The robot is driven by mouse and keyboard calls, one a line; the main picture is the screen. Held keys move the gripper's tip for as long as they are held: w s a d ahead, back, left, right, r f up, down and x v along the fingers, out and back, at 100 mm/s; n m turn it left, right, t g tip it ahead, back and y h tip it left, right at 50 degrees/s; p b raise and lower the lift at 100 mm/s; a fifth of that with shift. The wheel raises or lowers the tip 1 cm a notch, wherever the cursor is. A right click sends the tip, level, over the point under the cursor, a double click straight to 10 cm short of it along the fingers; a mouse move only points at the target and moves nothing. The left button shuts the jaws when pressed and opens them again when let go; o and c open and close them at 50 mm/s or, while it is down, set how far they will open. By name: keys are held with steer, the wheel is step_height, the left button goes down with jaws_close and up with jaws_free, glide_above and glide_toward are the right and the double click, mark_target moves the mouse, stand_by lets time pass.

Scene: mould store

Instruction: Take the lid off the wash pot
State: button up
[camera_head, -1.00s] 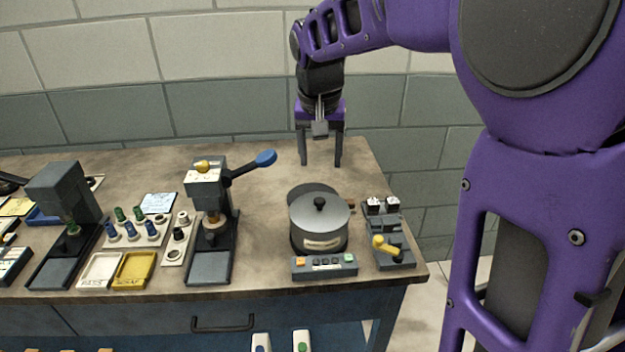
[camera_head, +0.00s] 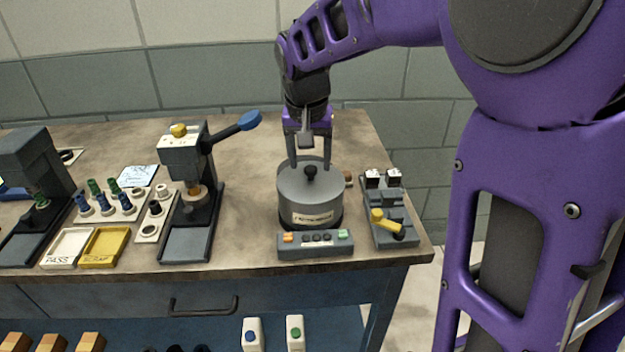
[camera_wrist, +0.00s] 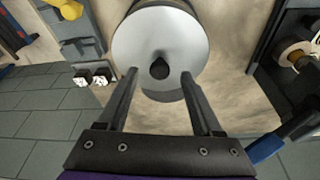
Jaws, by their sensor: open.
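The wash pot (camera_head: 311,218) is a dark grey pot with a paper label on its front, standing near the right end of the bench. Its grey lid (camera_head: 290,186) is on top, with a black knob (camera_head: 310,172) in the middle; the lid (camera_wrist: 190,40) and knob (camera_wrist: 160,69) also show in the wrist view. My gripper (camera_head: 309,166) is open and points down over the back of the lid. In the wrist view my gripper (camera_wrist: 160,80) has its two fingers apart, one on each side of the knob, touching neither as far as I can see.
A control box with buttons (camera_head: 316,246) stands in front of the pot. A grey device with a yellow handle (camera_head: 385,218) is close on the right. A press with a blue-tipped lever (camera_head: 236,130) stands to the left. Bare bench (camera_head: 250,185) lies between press and pot.

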steer(key=shift+b+x, duration=0.35)
steer(key=shift+x, duration=0.6)
steer(key=shift+r, duration=0.1)
steer(key=shift+c, duration=0.6)
jaws_close()
